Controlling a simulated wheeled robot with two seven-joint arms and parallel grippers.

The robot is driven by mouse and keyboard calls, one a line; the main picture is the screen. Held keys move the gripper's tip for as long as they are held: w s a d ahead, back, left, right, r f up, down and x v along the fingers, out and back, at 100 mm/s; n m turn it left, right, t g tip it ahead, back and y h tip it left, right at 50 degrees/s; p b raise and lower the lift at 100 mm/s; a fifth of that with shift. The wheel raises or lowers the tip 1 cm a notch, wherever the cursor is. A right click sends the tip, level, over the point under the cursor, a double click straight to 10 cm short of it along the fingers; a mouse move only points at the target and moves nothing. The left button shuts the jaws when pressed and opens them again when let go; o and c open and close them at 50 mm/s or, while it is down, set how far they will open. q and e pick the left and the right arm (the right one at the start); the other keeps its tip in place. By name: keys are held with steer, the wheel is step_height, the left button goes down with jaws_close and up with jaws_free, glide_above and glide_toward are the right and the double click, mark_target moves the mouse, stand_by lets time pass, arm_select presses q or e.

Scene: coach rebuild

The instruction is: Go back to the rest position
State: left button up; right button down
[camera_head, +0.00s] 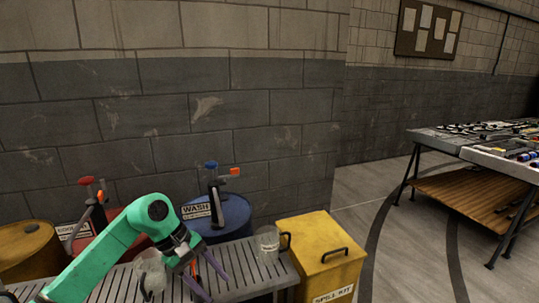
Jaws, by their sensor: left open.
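My left gripper (216,288) hangs at the end of my green left arm, over the slatted grey bench (245,260) at the bottom of the head view. Its purple fingers point down and to the right, apart, with nothing seen between them. A clear mug (150,271) stands on the bench left of the gripper, close beside the arm. A second clear mug with a dark handle (268,243) stands near the bench's right end, apart from the gripper. My right gripper is not in view.
A yellow spill-kit box (318,252) stands right of the bench. Behind it are a blue drum (222,212) with a pump, a red drum (86,240) and a yellow drum (28,250). A table with tools (484,138) stands far right. Floor between is clear.

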arm_select(q)
steer(key=w+d+f+n+t+h, duration=0.1)
steer(key=w+d+f+n+h, duration=0.1)
steer(key=d+n+h, duration=0.35)
steer(key=w+f+n+t+h, duration=0.3)
steer(key=w+f+n+t, duration=0.25)
steer(key=n, duration=0.95)
steer(key=s+a+f+n+t+y, duration=0.1)
steer(key=a+f+n+t+y, duration=0.3)
steer(key=f+n, duration=0.55)
steer(key=s+a+f+n+t+y, duration=0.15)
steer(key=a+f+n+y, duration=0.25)
steer(key=a+f+n, duration=0.45)
steer(key=s+a+f+n+g+y, duration=0.25)
steer(key=s+f+n, duration=0.45)
steer(key=s+f, duration=0.35)
steer(key=s+a+f+n+g+y, duration=0.25)
steer(key=s+f+n, duration=0.45)
steer(key=s+f, duration=0.35)
steer(key=s+f+n+g, duration=0.2)
steer(key=s+f+n, duration=0.1)
steer(key=s, duration=0.8)
steer(key=s+f+n+g+y, duration=0.1)
steer(key=s+f+n+g, duration=0.2)
steer(key=s, duration=0.8)
step_height(320, 180, down, 2)
steer(key=shift+s+a+n+g, duration=0.3)
steer(key=shift+a+n, duration=0.15)
steer(key=shift+n, duration=0.3)
